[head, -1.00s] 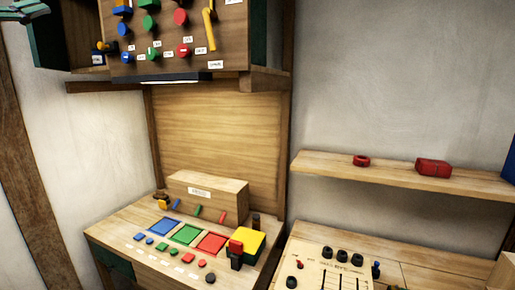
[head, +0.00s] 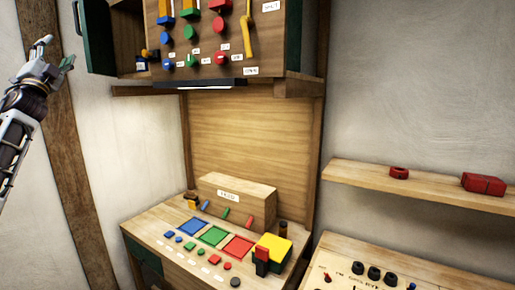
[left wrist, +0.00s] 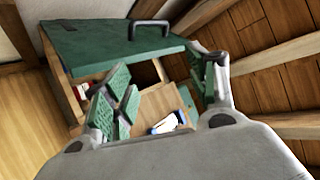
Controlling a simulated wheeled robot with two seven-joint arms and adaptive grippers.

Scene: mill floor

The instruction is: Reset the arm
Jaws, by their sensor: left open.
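My left gripper (head: 55,56) is raised at the upper left of the head view, in front of the white wall and left of the wall cabinet (head: 228,42). It is empty. The left wrist view shows its two green-padded fingers (left wrist: 165,90) spread apart. Beyond them is the cabinet's green door (left wrist: 115,42) with a black handle (left wrist: 150,23); the door stands open. The fingers appear apart from the door, with the cabinet's inside partly visible behind them. My right gripper is in neither view.
Below the cabinet, a wooden desk console holds blue, green and red squares (head: 213,236), several buttons and a yellow block (head: 273,248). A shelf (head: 420,187) at right bears a red ring (head: 399,172) and a red box (head: 484,184). A knob panel (head: 345,270) is below it.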

